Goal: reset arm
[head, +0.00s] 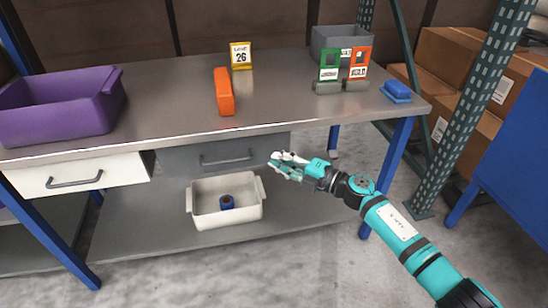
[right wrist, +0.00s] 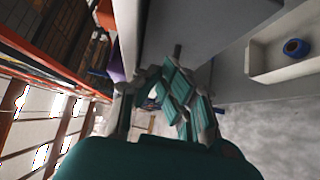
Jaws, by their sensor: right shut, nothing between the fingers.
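My right gripper (head: 276,165) is shut and empty. In the head view its arm comes in from the lower right, and the fingers point left, in front of the grey drawer below the tabletop. In the right wrist view the gripper's teal fingers (right wrist: 178,100) show close up, with nothing held. My left gripper is in neither view.
The steel workbench (head: 170,90) bears a purple bin (head: 60,105), an orange object (head: 223,92), a yellow sign (head: 241,55), green and orange label holders, a grey bin and a blue block (head: 397,91). Below, a white tray (head: 230,215) holds a blue roll (head: 227,202). The white drawer (head: 80,175) sticks out.

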